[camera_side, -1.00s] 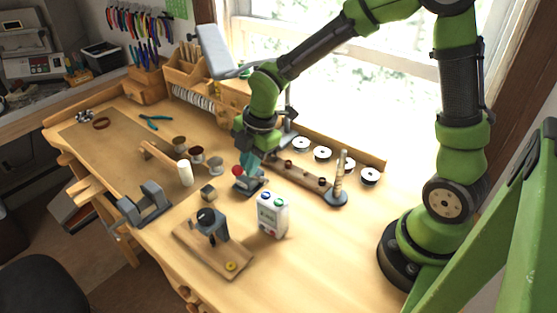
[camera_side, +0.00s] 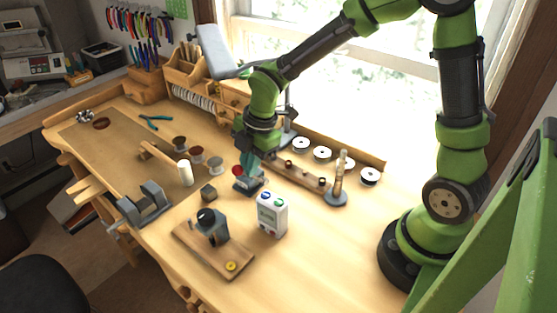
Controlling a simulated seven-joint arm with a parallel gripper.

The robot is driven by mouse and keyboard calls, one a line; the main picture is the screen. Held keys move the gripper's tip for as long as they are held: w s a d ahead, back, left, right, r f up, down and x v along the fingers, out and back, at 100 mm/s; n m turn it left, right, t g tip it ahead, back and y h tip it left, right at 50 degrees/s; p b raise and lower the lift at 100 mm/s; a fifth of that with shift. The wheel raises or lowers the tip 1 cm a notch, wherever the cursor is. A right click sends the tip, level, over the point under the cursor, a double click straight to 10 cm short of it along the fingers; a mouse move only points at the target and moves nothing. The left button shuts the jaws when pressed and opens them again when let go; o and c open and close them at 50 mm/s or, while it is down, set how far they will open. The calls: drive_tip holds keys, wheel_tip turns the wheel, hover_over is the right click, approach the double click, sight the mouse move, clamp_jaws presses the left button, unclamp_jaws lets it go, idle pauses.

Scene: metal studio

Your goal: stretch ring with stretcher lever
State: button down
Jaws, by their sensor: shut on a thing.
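The ring stretcher (camera_side: 246,188) is a small device with a dark blue-grey base, standing near the middle of the bench. A lever with a red knob (camera_side: 238,171) shows at its upper left. My gripper (camera_side: 248,166), with teal fingers, points down over the stretcher and is shut on the lever. The fingers hide part of the lever and the top of the stretcher. I cannot make out a ring on it.
A white box with coloured buttons (camera_side: 272,214) stands in front and to the right. A ring-rod stand (camera_side: 338,187) and a wooden rack (camera_side: 300,177) are at right.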

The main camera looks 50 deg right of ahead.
drive_tip(key=shift+w+d, duration=0.2)
drive_tip(key=shift+d, duration=0.3)
drive_tip(key=c, duration=1.4)
unclamp_jaws()
drive_tip(key=shift+o, duration=0.9)
drive_tip(key=shift+a, duration=0.15)
drive_tip(key=shift+s, duration=0.1)
drive_tip(key=v, duration=1.6)
drive_tip(key=shift+r, duration=0.4)
drive_tip(key=shift+s, duration=0.1)
